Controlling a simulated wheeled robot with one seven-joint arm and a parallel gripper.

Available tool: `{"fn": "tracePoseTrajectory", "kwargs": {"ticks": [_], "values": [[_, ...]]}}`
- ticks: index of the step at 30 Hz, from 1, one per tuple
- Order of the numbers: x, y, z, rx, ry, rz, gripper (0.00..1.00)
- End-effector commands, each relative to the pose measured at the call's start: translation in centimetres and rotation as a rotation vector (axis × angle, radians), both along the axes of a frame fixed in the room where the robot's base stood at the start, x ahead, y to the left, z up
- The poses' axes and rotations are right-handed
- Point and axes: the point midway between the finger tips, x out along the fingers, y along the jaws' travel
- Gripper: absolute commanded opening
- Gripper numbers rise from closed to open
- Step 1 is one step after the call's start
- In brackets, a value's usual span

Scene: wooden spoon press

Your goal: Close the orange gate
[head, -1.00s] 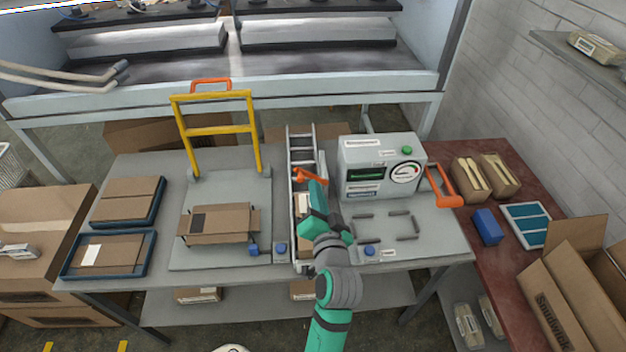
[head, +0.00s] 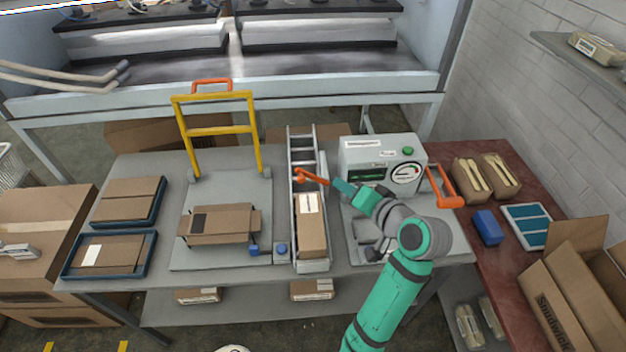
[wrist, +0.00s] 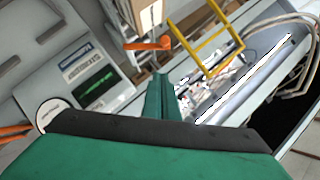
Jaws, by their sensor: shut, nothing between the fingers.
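The orange gate (head: 312,177) is a short orange bar on a pivot over the narrow roller conveyor (head: 302,147), behind a cardboard box (head: 311,235) on it. The bar points right and slightly toward me, across the lane. My gripper (head: 338,185) is shut and empty, just right of the bar's free end, with its fingers pointing left. I cannot tell whether they touch. In the wrist view, the gate (wrist: 148,44) shows just beyond the shut green fingertips (wrist: 160,80).
A grey machine with a dial (head: 382,165) and an orange handle (head: 444,187) stands right of my gripper. A platform with a yellow frame (head: 217,130) and a carton (head: 218,223) is left of the conveyor. Blue trays (head: 108,256) lie at far left.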

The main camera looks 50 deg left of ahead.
Motion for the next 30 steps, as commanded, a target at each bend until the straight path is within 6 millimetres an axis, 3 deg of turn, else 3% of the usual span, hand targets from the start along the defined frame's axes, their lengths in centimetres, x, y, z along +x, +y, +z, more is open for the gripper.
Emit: {"fn": "tracePoseTrajectory", "kwargs": {"ticks": [8, 25, 30], "values": [[0.1, 0.1, 0.6, -0.023, 0.021, 0.048, 0.0], [0.6, 8.9, -3.5, -0.024, 0.022, 0.046, 0.0], [-0.8, 9.9, -5.1, -0.024, 0.021, 0.044, 0.0]]}}
